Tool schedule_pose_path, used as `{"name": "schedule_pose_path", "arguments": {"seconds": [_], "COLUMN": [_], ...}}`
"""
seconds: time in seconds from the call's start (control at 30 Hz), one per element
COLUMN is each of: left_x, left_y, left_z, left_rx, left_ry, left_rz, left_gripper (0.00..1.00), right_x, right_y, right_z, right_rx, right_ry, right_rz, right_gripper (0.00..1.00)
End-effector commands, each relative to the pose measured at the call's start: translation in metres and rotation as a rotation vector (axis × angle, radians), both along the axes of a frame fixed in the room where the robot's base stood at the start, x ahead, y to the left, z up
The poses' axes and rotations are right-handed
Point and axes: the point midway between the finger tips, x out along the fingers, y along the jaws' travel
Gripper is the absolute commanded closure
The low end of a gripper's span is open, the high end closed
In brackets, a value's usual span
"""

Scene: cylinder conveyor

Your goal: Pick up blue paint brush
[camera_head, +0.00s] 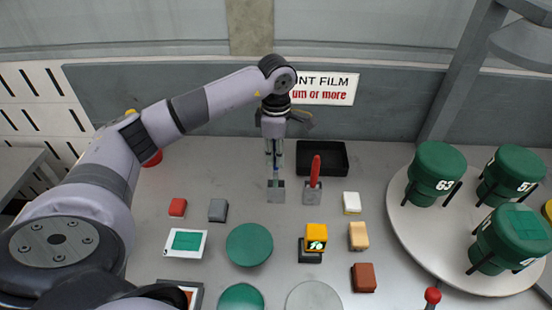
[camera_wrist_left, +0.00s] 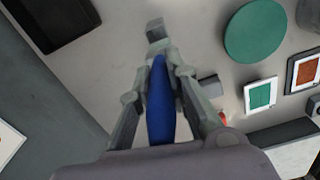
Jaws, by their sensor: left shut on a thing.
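My left gripper (camera_head: 276,168) points down over a small grey block holder (camera_head: 276,195) on the table. In the left wrist view the gripper (camera_wrist_left: 163,75) is shut on the blue paint brush (camera_wrist_left: 160,105), which lies between the two fingers. The grey holder (camera_wrist_left: 156,30) shows just beyond the fingertips. In the head view the fingers mostly hide the brush. I cannot tell whether its lower end is still in the holder. My right gripper is not in view.
A red brush (camera_head: 315,170) stands in a second grey holder (camera_head: 312,195) close to the right. A black tray (camera_head: 336,144) lies behind it. Several small blocks, a green disc (camera_head: 249,245) and a turntable (camera_head: 405,235) with green drums (camera_head: 437,172) are nearby.

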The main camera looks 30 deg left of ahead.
Motion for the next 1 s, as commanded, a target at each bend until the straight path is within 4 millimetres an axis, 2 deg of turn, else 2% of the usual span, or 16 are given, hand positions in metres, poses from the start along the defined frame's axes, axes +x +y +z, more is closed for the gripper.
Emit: {"name": "schedule_pose_path", "arguments": {"seconds": [0.23, 0.37, 0.53, 0.6, 0.7, 0.8, 1.0], "left_x": [0.001, 0.001, 0.002, 0.002, 0.001, 0.001, 0.001], "left_y": [0.0, 0.0, 0.0, 0.001, 0.001, 0.001, 0.0], "left_z": [0.013, 0.034, 0.083, 0.11, 0.137, 0.158, 0.188], "left_rx": [-0.001, -0.001, -0.001, 0.001, 0.002, 0.001, 0.0], "left_ry": [-0.003, -0.007, -0.01, -0.009, -0.008, -0.006, -0.003], "left_rz": [0.0, 0.001, 0.0, 0.002, 0.001, 0.002, 0.001], "left_gripper": [1.0, 1.0, 1.0, 1.0, 1.0, 1.0, 1.0], "right_x": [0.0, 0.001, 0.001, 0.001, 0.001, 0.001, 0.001], "right_y": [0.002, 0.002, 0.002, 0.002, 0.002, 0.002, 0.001], "right_z": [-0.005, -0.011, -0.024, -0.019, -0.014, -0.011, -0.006], "right_rx": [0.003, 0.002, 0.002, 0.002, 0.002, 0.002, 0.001], "right_ry": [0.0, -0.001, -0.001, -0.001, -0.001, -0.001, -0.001], "right_rz": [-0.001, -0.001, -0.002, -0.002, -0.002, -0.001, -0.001], "right_gripper": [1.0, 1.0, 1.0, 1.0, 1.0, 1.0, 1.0]}}
